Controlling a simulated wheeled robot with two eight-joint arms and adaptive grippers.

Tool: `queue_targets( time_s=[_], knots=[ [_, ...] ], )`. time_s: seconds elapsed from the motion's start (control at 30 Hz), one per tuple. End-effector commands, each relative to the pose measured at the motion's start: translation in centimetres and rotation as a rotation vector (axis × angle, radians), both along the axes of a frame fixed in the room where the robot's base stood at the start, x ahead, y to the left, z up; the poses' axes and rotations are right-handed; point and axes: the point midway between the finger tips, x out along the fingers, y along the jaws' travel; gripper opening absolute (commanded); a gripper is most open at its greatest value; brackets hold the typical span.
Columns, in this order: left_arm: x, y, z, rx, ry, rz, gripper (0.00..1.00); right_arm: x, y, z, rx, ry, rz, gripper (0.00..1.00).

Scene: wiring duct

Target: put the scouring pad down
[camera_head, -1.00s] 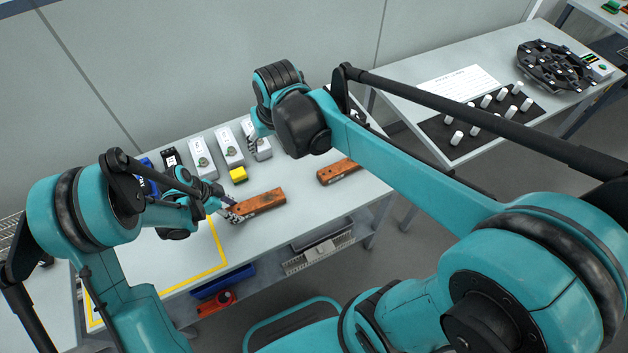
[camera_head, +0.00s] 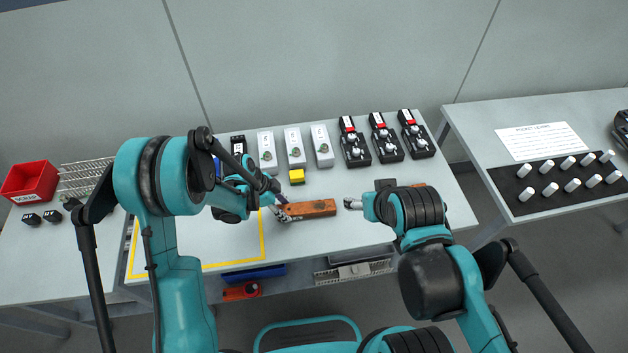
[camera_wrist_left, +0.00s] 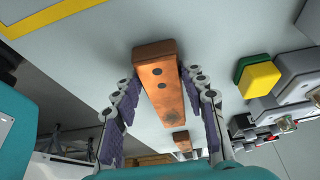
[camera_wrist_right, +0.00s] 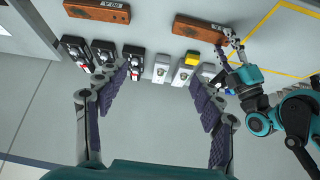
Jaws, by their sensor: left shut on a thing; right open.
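The scouring pad, a small yellow block (camera_head: 296,176) with a green layer, lies on the table in front of the grey boxes. It also shows in the left wrist view (camera_wrist_left: 260,78) and the right wrist view (camera_wrist_right: 192,59). My left gripper (camera_head: 281,211) is shut on the left end of an orange-brown wooden block (camera_head: 311,208), not on the pad. In the left wrist view the brown block (camera_wrist_left: 160,85) lies between the fingers. My right gripper (camera_head: 352,203) is open and empty, right of that block; its spread fingers show in its wrist view (camera_wrist_right: 160,80).
Light grey boxes (camera_head: 292,140) and several black devices (camera_head: 386,138) line the table's back. A second brown block (camera_wrist_right: 97,10) is partly behind my right gripper in the head view. A yellow-taped area (camera_head: 262,245) is at front left. A red bin (camera_head: 30,181) stands far left.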

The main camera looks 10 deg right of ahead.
Motion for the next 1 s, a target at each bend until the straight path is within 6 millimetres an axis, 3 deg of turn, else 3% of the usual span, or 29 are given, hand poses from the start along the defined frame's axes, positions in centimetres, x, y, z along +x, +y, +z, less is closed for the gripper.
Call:
queue_targets(
  time_s=[0.23,0.47,0.77,1.0],
  knots=[
    [0.0,0.0,0.0,0.0,0.0,0.0,0.05,4.7,1.6,2.2,0.015,0.096,0.014,0.67],
    [0.0,0.0,0.0,0.0,0.0,0.0,0.05,10.4,3.8,2.6,0.023,0.207,0.025,0.67],
    [0.0,0.0,0.0,0.0,0.0,0.0,0.05,17.9,7.4,0.1,0.021,0.351,0.037,0.67],
    [0.0,0.0,0.0,0.0,0.0,0.0,0.05,23.1,10.8,-4.2,0.009,0.465,0.041,0.67]
  ],
)
